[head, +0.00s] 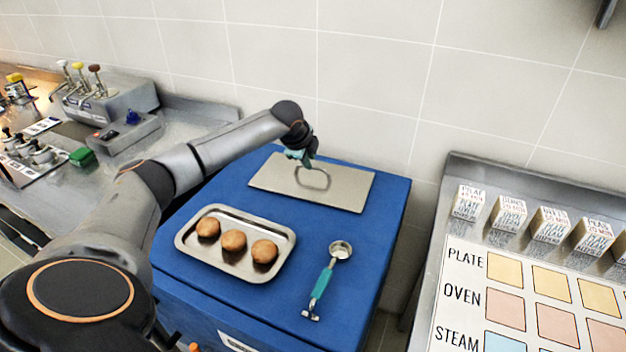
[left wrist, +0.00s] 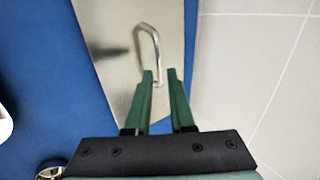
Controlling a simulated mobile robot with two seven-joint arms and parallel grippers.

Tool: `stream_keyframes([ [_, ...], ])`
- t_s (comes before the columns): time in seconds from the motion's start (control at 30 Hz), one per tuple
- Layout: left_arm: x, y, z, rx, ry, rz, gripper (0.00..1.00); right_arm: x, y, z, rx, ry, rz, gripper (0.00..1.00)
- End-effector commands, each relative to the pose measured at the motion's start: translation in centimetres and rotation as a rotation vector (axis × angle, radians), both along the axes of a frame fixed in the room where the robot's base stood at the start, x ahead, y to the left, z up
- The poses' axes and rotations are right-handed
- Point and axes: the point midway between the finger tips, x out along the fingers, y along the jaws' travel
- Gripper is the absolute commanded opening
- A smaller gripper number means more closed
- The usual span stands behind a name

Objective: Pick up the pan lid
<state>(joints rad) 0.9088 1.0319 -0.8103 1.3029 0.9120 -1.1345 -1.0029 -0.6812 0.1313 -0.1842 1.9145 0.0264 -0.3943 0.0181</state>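The pan lid (head: 340,190) is a flat grey rectangular plate lying at the back of the blue cabinet top. A metal loop handle (head: 313,180) stands on it. My left gripper (head: 303,160) is above the lid, close to the handle. In the left wrist view the lid (left wrist: 115,50) and its handle (left wrist: 150,45) show ahead of my left gripper (left wrist: 160,73). Its green fingers are apart with nothing held between them. The handle's near end appears close to the left fingertip; I cannot tell whether they touch. My right gripper is not in view.
On the blue cabinet (head: 190,275), a metal tray (head: 190,247) holds three round buns, with a teal-handled scoop (head: 324,278) to its right. A labelled board (head: 465,300) with small boxes stands at right. A counter with dispensers (head: 110,100) is at left.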

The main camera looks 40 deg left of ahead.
Motion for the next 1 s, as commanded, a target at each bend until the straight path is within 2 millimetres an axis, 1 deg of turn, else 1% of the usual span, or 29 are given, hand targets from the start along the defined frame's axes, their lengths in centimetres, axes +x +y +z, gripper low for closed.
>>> stream_keyframes([
  [0.03, 0.3, 0.1, -0.4, -0.001, -0.001, 0.0, 0.22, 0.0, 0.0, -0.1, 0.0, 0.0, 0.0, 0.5],
  [0.27, 0.9, 0.4, -1.5, 0.0, 0.0, 0.0, 0.22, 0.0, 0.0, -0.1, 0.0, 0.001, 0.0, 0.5],
  [0.5, 2.2, 1.2, -4.0, -0.001, 0.0, 0.001, 0.22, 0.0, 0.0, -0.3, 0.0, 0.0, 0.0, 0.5],
  [0.63, 2.9, 1.4, -5.0, -0.001, -0.001, 0.0, 0.22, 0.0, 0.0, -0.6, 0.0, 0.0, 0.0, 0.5],
  [0.77, 3.1, 1.5, -5.5, 0.0, -0.001, 0.0, 0.22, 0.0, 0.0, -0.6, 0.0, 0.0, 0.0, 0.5],
  [1.0, 3.1, 1.5, -5.5, 0.001, -0.002, -0.001, 0.22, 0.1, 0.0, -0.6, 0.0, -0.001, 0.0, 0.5],
])
